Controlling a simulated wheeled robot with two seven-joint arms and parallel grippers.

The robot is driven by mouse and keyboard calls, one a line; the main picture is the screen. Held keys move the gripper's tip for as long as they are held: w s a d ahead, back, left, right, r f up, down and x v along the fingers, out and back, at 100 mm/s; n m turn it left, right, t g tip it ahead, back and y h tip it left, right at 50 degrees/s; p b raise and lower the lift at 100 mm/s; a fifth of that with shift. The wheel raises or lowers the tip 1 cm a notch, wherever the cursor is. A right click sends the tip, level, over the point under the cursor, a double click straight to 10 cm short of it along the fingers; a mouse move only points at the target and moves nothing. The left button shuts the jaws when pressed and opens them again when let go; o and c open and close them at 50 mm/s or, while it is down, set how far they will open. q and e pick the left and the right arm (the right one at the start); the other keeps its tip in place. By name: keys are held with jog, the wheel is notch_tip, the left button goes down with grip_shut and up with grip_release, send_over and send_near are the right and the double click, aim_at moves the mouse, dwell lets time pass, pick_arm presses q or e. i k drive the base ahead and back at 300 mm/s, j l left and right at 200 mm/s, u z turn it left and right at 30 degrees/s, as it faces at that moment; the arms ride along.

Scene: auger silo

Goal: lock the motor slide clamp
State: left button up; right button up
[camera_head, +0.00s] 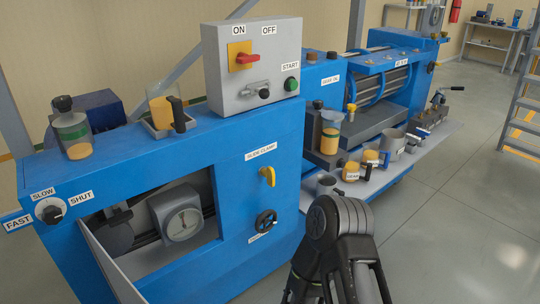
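The motor slide clamp is a yellow lever (268,176) on the front of the blue machine housing, below a label reading SLIDE CLAMP. The lever hangs from its pivot, its longer part pointing roughly downward with a slight bend. A black handwheel (265,222) sits below it on the same blue panel. A black jointed link of one of my arms rises at the bottom centre, right of the panel and apart from the lever in the picture. No gripper fingertips show in the view.
A grey switch box (255,70) with a red switch stands above the panel. A dial (50,211) marked SLOW, FAST and SHUT is at left. A grey shelf (365,187) with cups and jars lies right of the panel.

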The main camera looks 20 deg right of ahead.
aim_at(269, 173)
jog(key=k+l+u, duration=0.2)
jog(key=l, duration=0.2)
jog(key=l+u, duration=0.2)
jog(key=l, duration=1.05)
jog(key=l+u, duration=0.35)
jog(key=l, duration=1.45)
jog(key=k+l+u, duration=0.1)
jog(key=l+u, duration=0.35)
jog(key=l, duration=0.9)
